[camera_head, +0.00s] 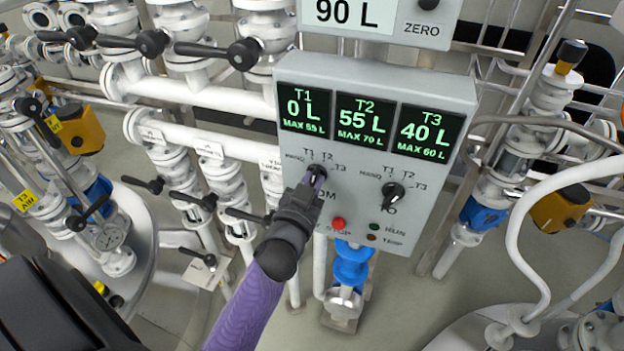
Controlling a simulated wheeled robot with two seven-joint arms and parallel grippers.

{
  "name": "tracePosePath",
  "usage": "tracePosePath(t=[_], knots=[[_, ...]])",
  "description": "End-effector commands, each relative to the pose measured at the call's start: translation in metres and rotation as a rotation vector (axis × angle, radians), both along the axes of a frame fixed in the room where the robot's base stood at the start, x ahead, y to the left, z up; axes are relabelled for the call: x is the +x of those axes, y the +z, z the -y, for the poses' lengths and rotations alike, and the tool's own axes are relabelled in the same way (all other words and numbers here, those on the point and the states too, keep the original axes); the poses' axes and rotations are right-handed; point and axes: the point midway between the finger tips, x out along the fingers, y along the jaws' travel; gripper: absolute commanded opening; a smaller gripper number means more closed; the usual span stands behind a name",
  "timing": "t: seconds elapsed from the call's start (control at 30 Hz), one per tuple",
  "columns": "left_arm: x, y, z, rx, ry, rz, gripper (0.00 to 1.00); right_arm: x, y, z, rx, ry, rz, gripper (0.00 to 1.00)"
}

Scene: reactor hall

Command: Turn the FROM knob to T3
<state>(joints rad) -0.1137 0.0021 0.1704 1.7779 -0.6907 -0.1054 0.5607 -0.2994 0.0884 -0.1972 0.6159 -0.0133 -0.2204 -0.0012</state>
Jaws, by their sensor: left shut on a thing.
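The grey control panel (290,75) faces me in the head view. The FROM knob (316,172) is a black knob at the panel's left, with the labels MANO, T1, T2 and T3 around it. My left gripper (313,180) is at this knob and shut on it. The gripper covers most of the knob and part of its FROM label, so I cannot tell where its pointer stands. The TO knob (393,194) is to the right, free and in full view. My right gripper is not in view.
The panel screens (365,122) read T1 0 L, T2 55 L and T3 40 L. A red STOP button (338,223) sits just below right of my gripper. White pipes and black-handled valves (244,54) crowd the left side. A white hose (516,250) curves at the right.

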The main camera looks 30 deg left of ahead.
Motion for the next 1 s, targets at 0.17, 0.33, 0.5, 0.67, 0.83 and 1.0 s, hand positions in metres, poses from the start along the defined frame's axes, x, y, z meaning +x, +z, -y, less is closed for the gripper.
tracePosePath(t=[0.17, 0.33, 0.5, 0.67, 0.83, 1.0], knots=[[0.0000, 0.0005, 0.0001, 0.159, 0.000, -0.039, 0.00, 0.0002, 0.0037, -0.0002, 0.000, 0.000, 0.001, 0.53], [0.0000, 0.0006, 0.0001, 0.317, 0.000, -0.076, 0.00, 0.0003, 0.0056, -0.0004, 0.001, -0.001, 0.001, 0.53], [0.0000, 0.0001, 0.0000, 0.471, 0.000, -0.114, 0.00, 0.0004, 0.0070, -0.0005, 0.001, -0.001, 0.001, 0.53], [0.0000, -0.0002, 0.0001, 0.604, 0.000, -0.146, 0.00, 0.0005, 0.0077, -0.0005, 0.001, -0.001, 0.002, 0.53], [0.0000, -0.0004, 0.0001, 0.718, 0.000, -0.174, 0.00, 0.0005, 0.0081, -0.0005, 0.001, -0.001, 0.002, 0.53], [0.0001, -0.0005, 0.0002, 0.802, 0.000, -0.194, 0.00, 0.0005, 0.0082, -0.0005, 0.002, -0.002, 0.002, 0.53]])
